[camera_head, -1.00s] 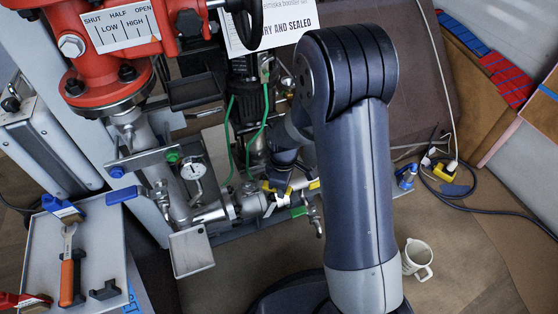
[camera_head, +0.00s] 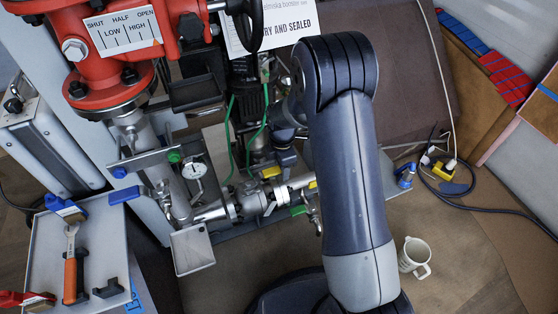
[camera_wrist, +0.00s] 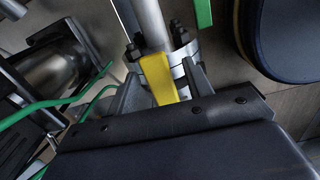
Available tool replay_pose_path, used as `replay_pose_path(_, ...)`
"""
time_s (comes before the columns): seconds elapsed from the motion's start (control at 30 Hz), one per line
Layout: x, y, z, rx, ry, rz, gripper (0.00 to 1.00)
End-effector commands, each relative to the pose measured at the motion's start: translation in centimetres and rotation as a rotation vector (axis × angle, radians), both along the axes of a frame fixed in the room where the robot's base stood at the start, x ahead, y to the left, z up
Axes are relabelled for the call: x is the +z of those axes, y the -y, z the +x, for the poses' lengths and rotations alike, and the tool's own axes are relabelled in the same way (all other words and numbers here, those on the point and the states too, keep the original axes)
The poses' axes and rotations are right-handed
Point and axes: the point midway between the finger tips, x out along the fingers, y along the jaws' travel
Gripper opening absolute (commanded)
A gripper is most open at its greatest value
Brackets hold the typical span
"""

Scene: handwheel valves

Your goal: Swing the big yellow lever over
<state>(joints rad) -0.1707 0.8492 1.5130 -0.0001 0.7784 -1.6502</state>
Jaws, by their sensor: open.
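The yellow lever (camera_wrist: 160,78) shows in the wrist view, lying between the two fingers of my gripper (camera_wrist: 163,74) near a bolted pipe flange (camera_wrist: 172,52). My gripper is open, with a finger on each side of the lever; I cannot tell whether either touches it. In the head view, yellow pieces (camera_head: 271,172) show low on the pipework, beside the silver valve body (camera_head: 252,204). My arm covers much of that area, and my gripper is mostly hidden there.
A green handle (camera_head: 298,210) sits just below the yellow pieces. A pressure gauge (camera_head: 194,170) and a blue handle (camera_head: 124,195) are to the left. Green cables (camera_wrist: 60,102) run close to my gripper. A white mug (camera_head: 414,257) stands on the floor at right.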

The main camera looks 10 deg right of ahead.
Motion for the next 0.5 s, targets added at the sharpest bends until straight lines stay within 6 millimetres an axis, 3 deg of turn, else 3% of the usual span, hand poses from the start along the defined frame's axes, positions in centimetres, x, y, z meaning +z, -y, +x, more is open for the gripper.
replay_pose_path(0.27,0.6,0.0,0.0,-0.001,0.000,0.000,0.48)
replay_pose_path(0.5,3.0,0.0,0.0,-0.002,0.000,0.000,0.48)
